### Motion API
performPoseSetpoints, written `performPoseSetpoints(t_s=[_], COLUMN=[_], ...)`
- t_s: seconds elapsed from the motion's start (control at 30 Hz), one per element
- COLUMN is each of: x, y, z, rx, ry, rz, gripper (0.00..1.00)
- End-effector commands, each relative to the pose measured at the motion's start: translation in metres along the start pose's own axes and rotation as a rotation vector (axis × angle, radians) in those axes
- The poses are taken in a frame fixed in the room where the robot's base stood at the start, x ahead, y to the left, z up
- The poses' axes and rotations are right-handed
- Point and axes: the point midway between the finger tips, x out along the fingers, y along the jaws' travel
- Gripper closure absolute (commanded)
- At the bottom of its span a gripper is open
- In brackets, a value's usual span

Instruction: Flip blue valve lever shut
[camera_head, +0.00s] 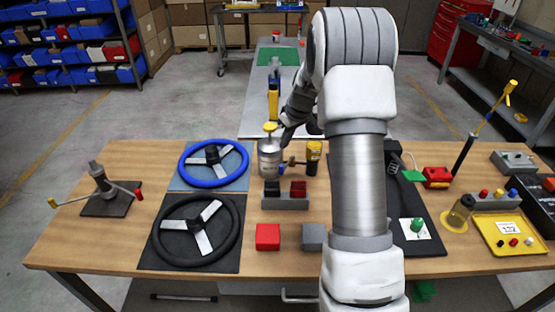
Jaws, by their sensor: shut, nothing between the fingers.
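A small brass-coloured valve (292,162) sits at the back middle of the wooden table, between a silver canister with a yellow top (269,158) and a yellow-and-black cylinder (313,150). A small blue part (283,169), seemingly its lever, shows low beside the canister; its exact angle is too small to tell. My gripper (285,140) is dark, points down and is shut and empty. It is just above and behind the valve, close to the canister's right side. I cannot tell whether it touches anything. My arm hides the table right of the valve.
A blue steering wheel (213,164) and a black one (195,230) lie on mats at left. A block with black and red switches (285,195) stands in front of the valve. A red block (268,237) lies nearer. A yellow tray (512,236) is at right.

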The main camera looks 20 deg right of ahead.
Motion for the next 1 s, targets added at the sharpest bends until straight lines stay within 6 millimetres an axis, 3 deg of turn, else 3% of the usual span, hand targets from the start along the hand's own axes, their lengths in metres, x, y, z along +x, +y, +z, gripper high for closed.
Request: performPoseSetpoints(t_s=[0.17,0.63,1.0], x=[0.008,0.083,0.1], y=[-0.001,-0.001,-0.001], z=[0.0,0.0,0.0], rx=[0.0,0.001,0.0], ry=[-0.001,-0.002,0.0], rz=[-0.001,-0.002,0.0], gripper=[1.0,1.0,1.0])
